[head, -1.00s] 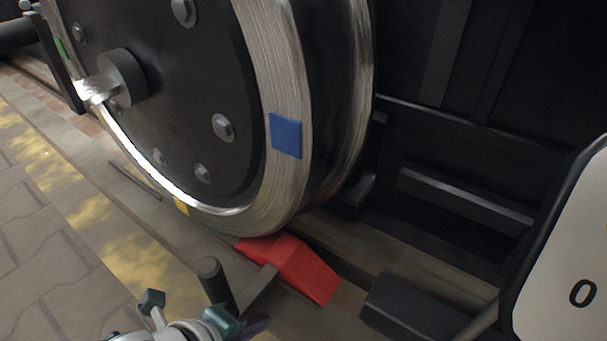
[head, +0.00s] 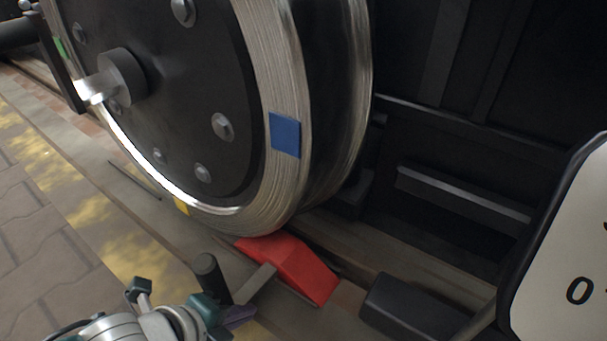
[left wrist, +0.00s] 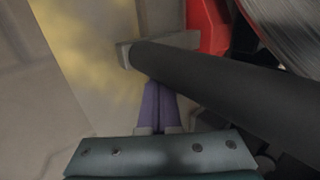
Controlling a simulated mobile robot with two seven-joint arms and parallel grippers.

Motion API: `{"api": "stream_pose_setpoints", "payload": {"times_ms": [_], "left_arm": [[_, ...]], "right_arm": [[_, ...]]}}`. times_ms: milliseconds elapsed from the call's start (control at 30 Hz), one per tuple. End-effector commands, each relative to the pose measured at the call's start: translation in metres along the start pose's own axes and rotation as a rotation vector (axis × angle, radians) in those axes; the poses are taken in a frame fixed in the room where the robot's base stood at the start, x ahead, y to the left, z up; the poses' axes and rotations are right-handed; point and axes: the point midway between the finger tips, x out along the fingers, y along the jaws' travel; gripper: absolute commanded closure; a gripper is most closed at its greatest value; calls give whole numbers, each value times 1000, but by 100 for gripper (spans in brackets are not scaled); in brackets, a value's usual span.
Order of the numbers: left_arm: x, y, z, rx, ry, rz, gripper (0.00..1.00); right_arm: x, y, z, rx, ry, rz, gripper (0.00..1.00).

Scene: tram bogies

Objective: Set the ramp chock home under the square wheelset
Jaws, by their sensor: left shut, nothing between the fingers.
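The red ramp chock (head: 293,268) lies on the rail below the wheel (head: 275,195), its thin end at the wheel's lower edge. I cannot tell whether they touch. A grey arm runs from the chock to its upright dark handle (head: 209,277). My left gripper (head: 240,316) is shut and empty, low beside the handle, on the near side. In the left wrist view its purple fingers (left wrist: 158,105) are together, close to the dark handle (left wrist: 225,82), which crosses in front of part of the red chock (left wrist: 208,28). I cannot tell whether they touch the handle. My right gripper is out of view.
A blue patch (head: 285,135) and a yellow patch (head: 181,205) mark the wheel. A dark block (head: 412,305) lies right of the chock. A pale plate (head: 560,250) with a 0 stands at the right edge. Paving (head: 40,250) at left is clear.

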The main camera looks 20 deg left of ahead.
Motion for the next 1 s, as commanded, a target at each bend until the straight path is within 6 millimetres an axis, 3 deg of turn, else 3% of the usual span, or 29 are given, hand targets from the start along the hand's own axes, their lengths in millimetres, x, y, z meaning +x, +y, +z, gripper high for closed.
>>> {"api": "stream_pose_setpoints", "payload": {"times_ms": [700, 1000], "left_arm": [[0, -1, 38, 0, -5, 1, 100], [0, -1, 40, 0, -5, 0, 100]], "right_arm": [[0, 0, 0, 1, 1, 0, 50], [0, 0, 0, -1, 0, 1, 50]]}}
